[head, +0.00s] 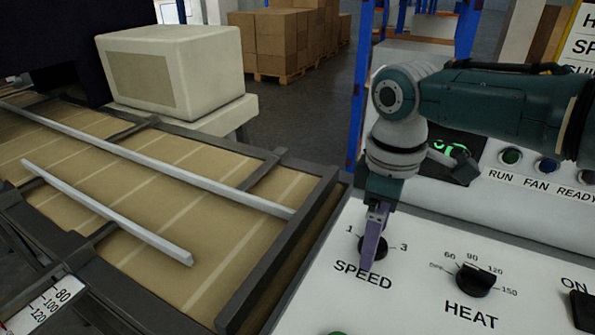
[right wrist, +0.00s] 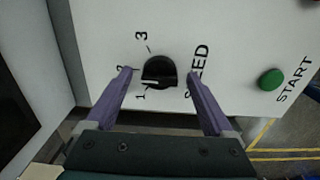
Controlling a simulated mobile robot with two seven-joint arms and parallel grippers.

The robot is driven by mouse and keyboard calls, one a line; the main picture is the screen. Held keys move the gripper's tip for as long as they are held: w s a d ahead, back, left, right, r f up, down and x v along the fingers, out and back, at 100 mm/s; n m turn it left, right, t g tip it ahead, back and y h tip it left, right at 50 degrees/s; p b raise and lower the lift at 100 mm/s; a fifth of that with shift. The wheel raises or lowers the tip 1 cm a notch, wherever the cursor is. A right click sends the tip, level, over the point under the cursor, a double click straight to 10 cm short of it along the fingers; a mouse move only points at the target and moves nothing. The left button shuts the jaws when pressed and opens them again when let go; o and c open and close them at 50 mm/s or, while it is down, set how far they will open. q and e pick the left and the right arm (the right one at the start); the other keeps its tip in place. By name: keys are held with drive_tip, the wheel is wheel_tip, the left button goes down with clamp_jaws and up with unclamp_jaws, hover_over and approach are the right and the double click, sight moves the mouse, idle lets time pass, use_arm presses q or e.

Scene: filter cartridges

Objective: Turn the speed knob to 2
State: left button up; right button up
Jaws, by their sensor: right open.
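The black speed knob (head: 373,246) sits on the white panel above the word SPEED, with 1 to its left and 3 to its right. My right gripper (head: 370,250) points down at it and covers part of it and the 2 mark. In the right wrist view the speed knob (right wrist: 160,72) lies between the two purple fingers of my right gripper (right wrist: 159,73). The fingers are open, with a gap to the knob on each side. The knob's pale pointer line is on the side towards 1; its exact aim is hard to read. My left gripper is out of view.
The black heat knob (head: 475,280) is to the right on the same panel (head: 420,300). A dark switch (head: 582,308) is at the right edge. The green start button (right wrist: 271,79) shows in the wrist view. A conveyor (head: 150,200) with rails runs at left.

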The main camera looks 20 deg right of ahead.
wheel_tip(320, 180, up, 9)
drive_tip(key=shift+r+p, duration=0.1)
drive_tip(key=shift+p, duration=0.8)
drive_tip(key=shift+r, duration=0.4)
drive_tip(key=shift+f, duration=0.1)
